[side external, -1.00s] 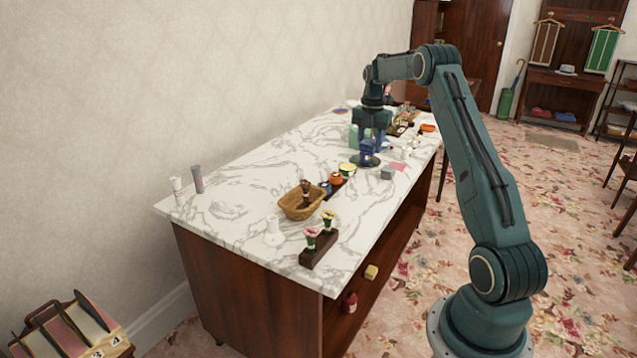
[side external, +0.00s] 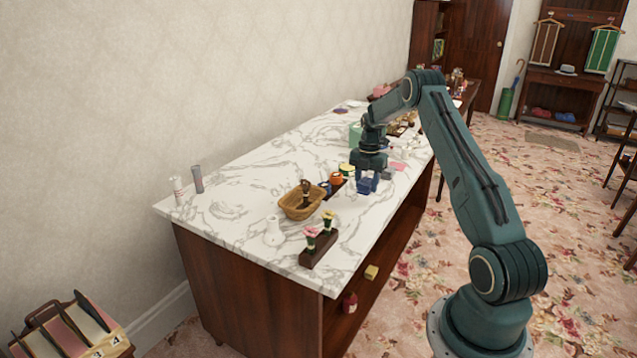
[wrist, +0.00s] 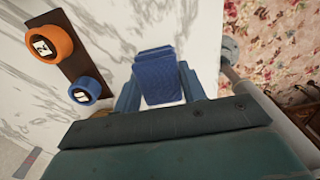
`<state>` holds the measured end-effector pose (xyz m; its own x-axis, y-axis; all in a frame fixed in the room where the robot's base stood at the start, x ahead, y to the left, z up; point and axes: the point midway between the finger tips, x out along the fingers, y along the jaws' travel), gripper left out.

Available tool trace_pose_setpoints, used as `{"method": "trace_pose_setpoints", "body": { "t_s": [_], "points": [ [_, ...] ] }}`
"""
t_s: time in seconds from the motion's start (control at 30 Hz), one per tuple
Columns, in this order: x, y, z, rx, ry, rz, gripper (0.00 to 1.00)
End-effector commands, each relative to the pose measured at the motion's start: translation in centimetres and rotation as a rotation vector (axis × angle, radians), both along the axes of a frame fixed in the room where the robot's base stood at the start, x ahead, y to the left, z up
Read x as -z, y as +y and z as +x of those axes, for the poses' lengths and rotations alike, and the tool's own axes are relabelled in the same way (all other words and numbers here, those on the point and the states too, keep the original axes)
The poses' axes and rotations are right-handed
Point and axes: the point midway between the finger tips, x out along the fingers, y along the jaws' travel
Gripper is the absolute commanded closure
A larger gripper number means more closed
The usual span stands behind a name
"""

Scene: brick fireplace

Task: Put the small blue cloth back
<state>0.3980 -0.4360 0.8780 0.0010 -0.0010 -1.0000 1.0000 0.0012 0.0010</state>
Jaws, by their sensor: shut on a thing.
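The small blue cloth (side external: 367,186) is a folded, blocky blue piece at the front side of the marble-topped counter (side external: 255,170). My gripper (side external: 368,181) is shut on it from above. In the wrist view the cloth (wrist: 158,78) sits between the two fingers of my gripper (wrist: 160,92), with its end sticking out past them. White marble shows around the cloth. I cannot tell whether the cloth touches the counter or hangs just above it.
A dark strip holds an orange numbered roll (wrist: 52,44) and a blue one (wrist: 84,90), left of the cloth in the wrist view. A wicker basket (side external: 290,203), a flower holder (side external: 318,250) and a grey block (side external: 387,174) stand nearby. The counter's left part is mostly clear.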

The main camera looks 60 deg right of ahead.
Motion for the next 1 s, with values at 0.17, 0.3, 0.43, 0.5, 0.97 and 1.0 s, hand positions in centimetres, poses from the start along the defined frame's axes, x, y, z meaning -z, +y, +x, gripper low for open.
{"method": "trace_pose_setpoints", "body": {
  "t_s": [0.17,0.3,0.43,0.5,0.97,1.0],
  "points": [
    [0.8,0.0,0.0,0.0,0.002,0.002,0.77],
    [2.4,0.1,0.0,0.0,0.002,0.002,0.77],
    [3.7,0.0,0.0,0.0,0.001,0.002,0.77],
    [4.1,0.0,0.0,0.0,0.001,0.001,0.77],
    [4.6,0.0,0.0,0.0,0.001,0.001,0.77],
    [4.5,0.0,0.0,0.0,0.0,0.0,0.53]
  ]
}}
